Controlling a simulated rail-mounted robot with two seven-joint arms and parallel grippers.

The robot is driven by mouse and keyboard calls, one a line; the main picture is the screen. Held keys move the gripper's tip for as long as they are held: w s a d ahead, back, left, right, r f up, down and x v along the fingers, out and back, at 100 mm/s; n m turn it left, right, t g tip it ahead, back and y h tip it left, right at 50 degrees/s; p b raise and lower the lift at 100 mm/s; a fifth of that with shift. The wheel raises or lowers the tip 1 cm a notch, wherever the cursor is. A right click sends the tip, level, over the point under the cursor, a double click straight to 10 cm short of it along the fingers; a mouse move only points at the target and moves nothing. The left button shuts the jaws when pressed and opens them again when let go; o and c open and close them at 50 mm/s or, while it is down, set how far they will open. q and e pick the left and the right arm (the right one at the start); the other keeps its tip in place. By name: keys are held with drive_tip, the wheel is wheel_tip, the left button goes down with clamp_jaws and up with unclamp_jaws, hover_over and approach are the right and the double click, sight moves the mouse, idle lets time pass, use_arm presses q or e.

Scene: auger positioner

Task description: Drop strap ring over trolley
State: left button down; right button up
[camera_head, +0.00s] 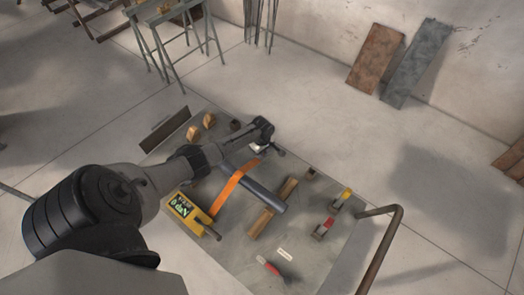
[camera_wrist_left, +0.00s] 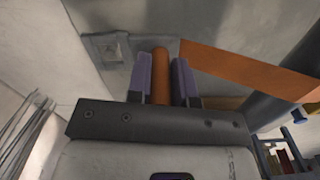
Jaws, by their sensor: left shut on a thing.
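My left gripper (camera_head: 268,147) is over the far part of the grey work surface (camera_head: 326,188). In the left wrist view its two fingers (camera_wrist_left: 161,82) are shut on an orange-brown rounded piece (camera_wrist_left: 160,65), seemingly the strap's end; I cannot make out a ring. The flat orange strap (camera_head: 231,190) runs from near the gripper over a dark grey tube (camera_head: 264,197) towards a yellow meter (camera_head: 184,207) with a green display. It also shows in the left wrist view (camera_wrist_left: 250,70), right of the fingers. I cannot tell which part is the trolley. My right gripper is not in view.
A wooden bar (camera_head: 273,207), red and yellow tools (camera_head: 323,228) and a red-handled tool (camera_head: 268,265) lie on the surface. Wooden blocks (camera_head: 208,120) stand at its far left. A bent metal handrail (camera_head: 383,231) rises at the right edge. Boards lean against the wall.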

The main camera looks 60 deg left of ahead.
use_arm(q)
drive_tip(key=shift+f, duration=0.35)
drive_tip(key=shift+f+b, duration=1.2)
drive_tip(key=shift+f, duration=0.2)
drive_tip(key=c, duration=0.9)
unclamp_jaws()
drive_tip(key=shift+r+p, duration=0.3)
drive_tip(key=shift+r, duration=0.25)
wheel_tip(320, 180, up, 11)
drive_tip(key=p, duration=0.3)
drive_tip(key=shift+r, duration=0.15)
drive_tip(key=shift+r+p, duration=0.3)
drive_tip(key=shift+r, duration=0.4)
